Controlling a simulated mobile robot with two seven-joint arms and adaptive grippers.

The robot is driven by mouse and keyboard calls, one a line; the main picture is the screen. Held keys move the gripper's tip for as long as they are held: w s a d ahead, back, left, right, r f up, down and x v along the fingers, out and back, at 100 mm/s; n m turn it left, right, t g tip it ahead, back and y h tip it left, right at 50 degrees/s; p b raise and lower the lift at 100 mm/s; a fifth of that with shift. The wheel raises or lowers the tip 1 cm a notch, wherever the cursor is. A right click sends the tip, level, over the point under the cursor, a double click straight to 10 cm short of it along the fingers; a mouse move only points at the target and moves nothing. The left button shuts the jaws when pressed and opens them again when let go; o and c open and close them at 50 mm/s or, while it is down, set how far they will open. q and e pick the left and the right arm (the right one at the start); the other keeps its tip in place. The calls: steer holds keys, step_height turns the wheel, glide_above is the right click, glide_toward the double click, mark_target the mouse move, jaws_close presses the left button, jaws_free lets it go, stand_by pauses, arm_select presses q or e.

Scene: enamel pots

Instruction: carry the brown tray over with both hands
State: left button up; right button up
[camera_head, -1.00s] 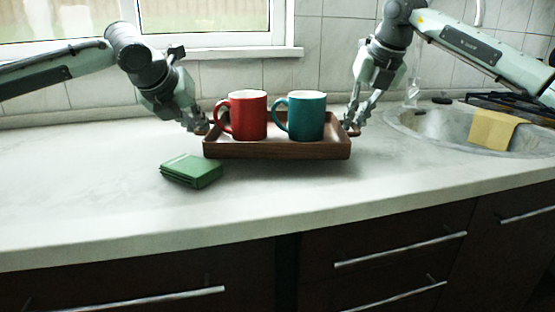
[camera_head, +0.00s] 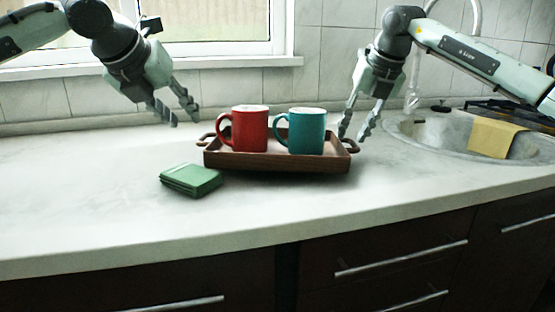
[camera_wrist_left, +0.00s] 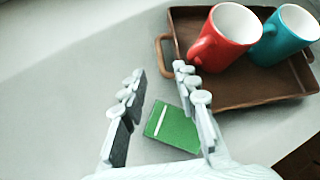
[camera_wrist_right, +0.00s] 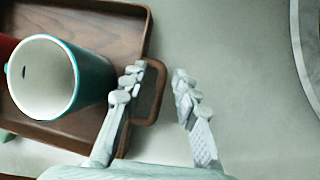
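The brown tray (camera_head: 278,163) rests on the counter, holding a red mug (camera_head: 250,130) on the left and a teal mug (camera_head: 306,132) on the right. Its left handle (camera_head: 206,139) is free. My left gripper (camera_head: 185,122) is open and empty, up and left of that handle; the left wrist view shows its fingers (camera_wrist_left: 159,69) apart. My right gripper (camera_head: 353,138) is open at the tray's right end, close to the right handle (camera_wrist_right: 157,105). In the right wrist view one finger overlaps the handle and the other stands apart over the counter.
A green folded item (camera_head: 191,180) lies on the counter left of the tray's front. A round sink (camera_head: 420,130) with a yellow cloth (camera_head: 495,138) is at the right. The counter's left side is clear.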

steer(key=shift+r, duration=0.15)
arm_select(q)
steer(key=v, duration=0.3)
steer(key=shift+s+r, duration=0.15)
steer(key=shift+s, duration=0.1)
arm_select(e)
steer(key=v, duration=1.1)
steer(key=shift+s+r, duration=0.2)
steer(key=shift+r, duration=0.1)
steer(key=shift+d, duration=0.1)
